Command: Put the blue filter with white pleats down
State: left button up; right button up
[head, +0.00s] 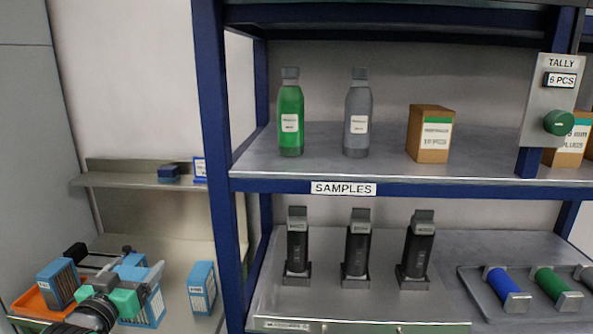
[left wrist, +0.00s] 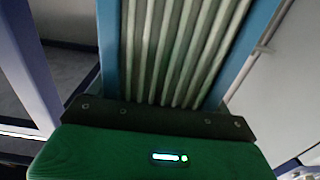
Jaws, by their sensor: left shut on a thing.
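My left gripper (head: 124,284), with a green body, is at the lower left in the head view, over the low side shelf. It is shut on a blue filter with white pleats (head: 148,307), partly hidden by the gripper. In the left wrist view the filter (left wrist: 182,50) fills the upper middle, its pale pleats running away from the green gripper body (left wrist: 150,150). I cannot tell whether the filter touches the surface below. My right gripper is not in view.
An orange tray (head: 32,303) holds a blue-framed filter with dark pleats (head: 62,284). Another blue filter with pale pleats (head: 202,288) stands to the right, near the blue rack post (head: 212,120). A small ledge (head: 120,181) runs above, carrying a dark blue block (head: 168,173).

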aim_at(158, 320)
pick_arm(q)
jog(key=s+d+f, duration=0.1)
jog(key=f, duration=0.2)
jog(key=s+d+f, duration=0.1)
jog(key=d+f, duration=0.1)
jog(key=f, duration=0.1)
jog(key=s+d+f, duration=0.1)
jog(key=s+f, duration=0.1)
jog(key=f, duration=0.1)
jog(key=shift+d+f, duration=0.3)
jog(key=shift+d, duration=0.1)
jog(key=s+d+f+y, duration=0.1)
jog(key=s+d+f, duration=0.6)
jog(key=s, duration=0.3)
jog(key=shift+s+f+n, duration=0.25)
jog(key=shift+f+n, duration=0.05)
jog(key=shift+f, duration=0.5)
jog(key=shift+d, duration=0.1)
